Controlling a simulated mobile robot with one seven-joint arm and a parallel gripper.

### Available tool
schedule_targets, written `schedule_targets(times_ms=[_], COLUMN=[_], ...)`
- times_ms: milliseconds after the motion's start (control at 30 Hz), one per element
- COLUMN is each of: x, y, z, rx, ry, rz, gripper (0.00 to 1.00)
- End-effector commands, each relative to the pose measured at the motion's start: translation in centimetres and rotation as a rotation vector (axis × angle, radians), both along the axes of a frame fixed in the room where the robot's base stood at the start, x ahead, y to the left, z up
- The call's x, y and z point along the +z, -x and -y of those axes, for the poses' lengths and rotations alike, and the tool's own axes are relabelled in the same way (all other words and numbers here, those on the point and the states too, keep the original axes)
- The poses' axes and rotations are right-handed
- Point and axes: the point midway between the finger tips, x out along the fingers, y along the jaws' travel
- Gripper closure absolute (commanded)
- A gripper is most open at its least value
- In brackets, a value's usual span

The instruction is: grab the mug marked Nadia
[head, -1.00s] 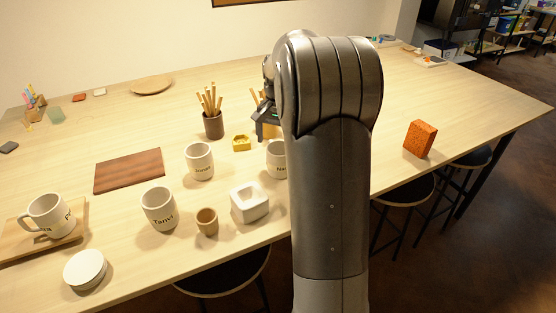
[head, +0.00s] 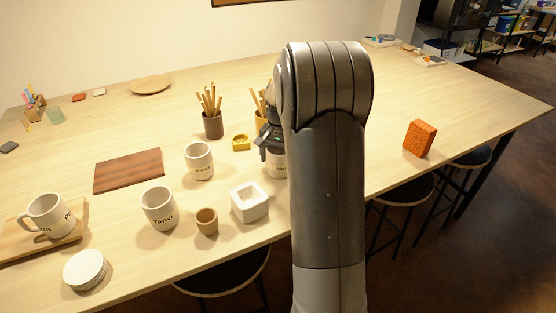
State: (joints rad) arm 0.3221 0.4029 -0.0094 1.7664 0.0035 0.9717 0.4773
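A pale mug (head: 277,172) stands on the table just left of my arm, which hides its right part. Only the start of its lettering shows, and I cannot read it with certainty now; in the earlier frame it looks like "Na". My gripper (head: 264,150) is at the upper left of this mug, partly hidden by my arm. I cannot tell whether its fingers are around the mug or touching it. Other pale mugs are one marked Tanvi (head: 158,209), one with small unclear lettering (head: 199,161), and one with partly hidden lettering (head: 50,215) on a wooden board.
A white square pot (head: 249,203) and a small brown cup (head: 207,222) stand near the front edge. An orange block (head: 420,139) stands at right. Stools (head: 402,188) sit below the front edge.

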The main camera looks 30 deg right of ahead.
Motion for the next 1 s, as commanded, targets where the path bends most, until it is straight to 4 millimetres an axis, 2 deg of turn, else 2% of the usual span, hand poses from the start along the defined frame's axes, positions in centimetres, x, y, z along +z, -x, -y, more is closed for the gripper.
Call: schedule_targets(times_ms=[67, 567, 833, 1000], x=[0.0, 0.0, 0.3, 2.3], y=[0.0, 0.0, 0.0, 0.0], z=[0.0, 0.0, 0.0, 0.0], rx=[0.0, 0.0, 0.0, 0.0], ry=[0.0, 0.0, 0.0, 0.001], rz=[0.0, 0.0, 0.001, 0.004], gripper=[0.19, 0.6, 0.61, 0.61])
